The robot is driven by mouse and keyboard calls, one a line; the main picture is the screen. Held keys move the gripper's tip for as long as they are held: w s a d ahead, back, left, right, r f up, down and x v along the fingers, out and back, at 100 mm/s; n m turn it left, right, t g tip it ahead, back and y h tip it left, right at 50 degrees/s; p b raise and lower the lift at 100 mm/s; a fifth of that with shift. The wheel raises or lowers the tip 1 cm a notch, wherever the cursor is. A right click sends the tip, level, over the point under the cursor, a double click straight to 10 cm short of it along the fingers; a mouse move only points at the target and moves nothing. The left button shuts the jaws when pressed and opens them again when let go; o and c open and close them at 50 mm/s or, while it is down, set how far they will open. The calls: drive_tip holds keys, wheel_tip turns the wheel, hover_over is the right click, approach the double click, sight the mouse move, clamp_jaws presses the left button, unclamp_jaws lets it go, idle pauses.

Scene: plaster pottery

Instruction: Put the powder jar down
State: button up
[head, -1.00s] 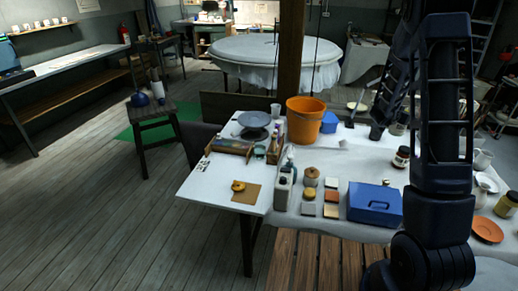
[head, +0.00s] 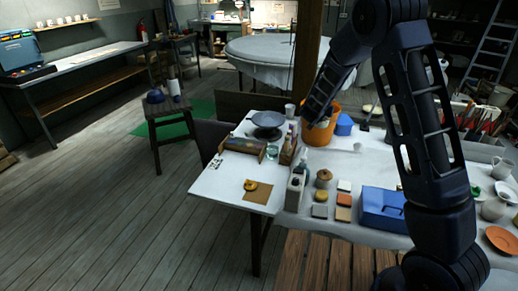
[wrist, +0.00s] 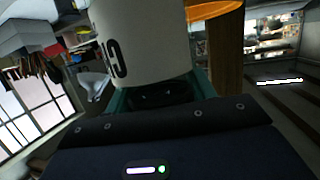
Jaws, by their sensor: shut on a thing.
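The powder jar (wrist: 140,40) is a white cylinder with black lettering, large at the top of the wrist view. My gripper (wrist: 162,90) is shut on it, with teal fingers on either side. The jar's top runs out of the frame. In the head view my arm reaches over the worktable to the orange bucket (head: 325,132). The gripper's end there is dark and partly merges with the bucket, and I cannot make out the jar clearly.
The white side tabletop (head: 218,186) has clear room around a yellow sponge-like piece (head: 250,185) on a brown sheet. A dark wheel (head: 267,118), spray bottle (head: 294,190), lidded brown jar (head: 323,178), small tiles and a blue box (head: 380,205) crowd nearby.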

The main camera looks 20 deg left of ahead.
drive_tip(key=s+a+n+y, duration=0.25)
drive_tip(key=s+a, duration=0.45)
drive_tip(key=a, duration=0.6)
drive_tip(key=s+a+n+y, duration=0.1)
drive_tip(key=s+a+y, duration=0.2)
drive_tip(key=s+a, duration=0.7)
drive_tip(key=s+a+f+n+g+y, duration=0.1)
drive_tip(key=s+a+n+y, duration=0.3)
drive_tip(key=s+a, duration=1.4)
drive_tip(key=f, duration=0.6)
drive_tip(key=w+a+f, duration=0.1)
drive_tip(key=f, duration=0.6)
drive_tip(key=w+a+f, duration=0.1)
drive_tip(key=f, duration=0.6)
drive_tip(key=shift+a, duration=0.1)
drive_tip(key=shift+f, duration=0.2)
drive_tip(key=o, duration=1.3)
